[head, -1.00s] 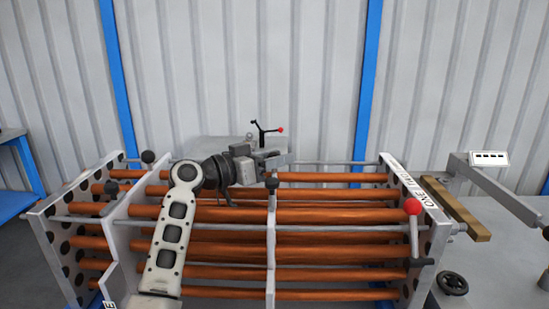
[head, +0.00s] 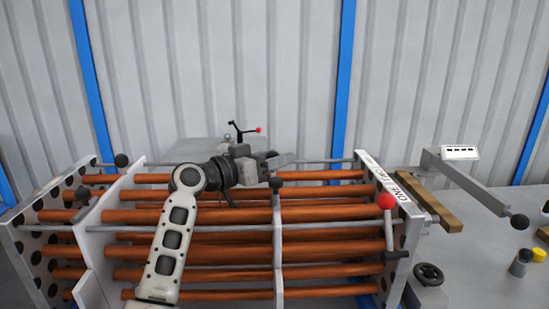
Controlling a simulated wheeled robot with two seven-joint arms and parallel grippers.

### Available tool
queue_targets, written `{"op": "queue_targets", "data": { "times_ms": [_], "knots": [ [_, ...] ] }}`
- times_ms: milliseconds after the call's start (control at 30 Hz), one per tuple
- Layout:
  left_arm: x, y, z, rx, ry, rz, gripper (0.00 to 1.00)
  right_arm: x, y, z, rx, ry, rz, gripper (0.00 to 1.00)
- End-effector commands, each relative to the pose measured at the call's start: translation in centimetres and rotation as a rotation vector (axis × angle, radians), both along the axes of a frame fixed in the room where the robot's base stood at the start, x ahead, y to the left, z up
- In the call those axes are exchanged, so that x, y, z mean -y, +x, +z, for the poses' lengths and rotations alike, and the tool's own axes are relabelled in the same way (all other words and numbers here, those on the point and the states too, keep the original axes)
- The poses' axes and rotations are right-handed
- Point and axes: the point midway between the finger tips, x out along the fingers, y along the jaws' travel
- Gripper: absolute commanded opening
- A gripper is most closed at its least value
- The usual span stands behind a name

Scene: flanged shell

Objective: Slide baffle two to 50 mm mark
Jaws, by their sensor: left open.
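Horizontal copper tubes (head: 235,214) run between a left end plate (head: 18,262) and a right end plate (head: 396,215) lettered "ONE", "TWO". A thin grey middle baffle (head: 277,240) with a black knob (head: 276,182) on top stands across the tubes, right of centre. Another baffle (head: 97,240) stands near the left end. I cannot read which baffle is two. My left gripper (head: 282,160) is open behind the middle baffle's knob, close to its upper edge; contact is unclear. My left arm hides some tubes between the baffles. My right gripper is out of view.
A red-knobbed lever (head: 387,203) stands at the right end plate. Beyond it are a wooden bar (head: 442,213), a handwheel (head: 429,273) and a long arm with a black ball (head: 519,222).

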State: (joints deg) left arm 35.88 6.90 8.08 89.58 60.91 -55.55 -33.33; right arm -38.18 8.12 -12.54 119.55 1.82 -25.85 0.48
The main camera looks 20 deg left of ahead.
Motion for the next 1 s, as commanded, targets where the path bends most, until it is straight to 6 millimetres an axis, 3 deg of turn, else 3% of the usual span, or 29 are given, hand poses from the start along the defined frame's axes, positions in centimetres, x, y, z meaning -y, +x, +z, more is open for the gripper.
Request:
{"op": "queue_targets", "data": {
  "times_ms": [267,433,1000],
  "knots": [
    [0.1,0.0,0.0,0.001,-0.001,-0.002,0.49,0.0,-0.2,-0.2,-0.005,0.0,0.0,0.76],
    [-1.0,-1.3,-0.1,0.002,0.001,0.001,0.49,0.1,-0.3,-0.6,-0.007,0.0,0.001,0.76],
    [-8.1,-11.4,-0.2,0.0,0.004,0.0,0.49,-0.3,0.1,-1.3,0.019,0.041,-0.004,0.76]
  ]
}}
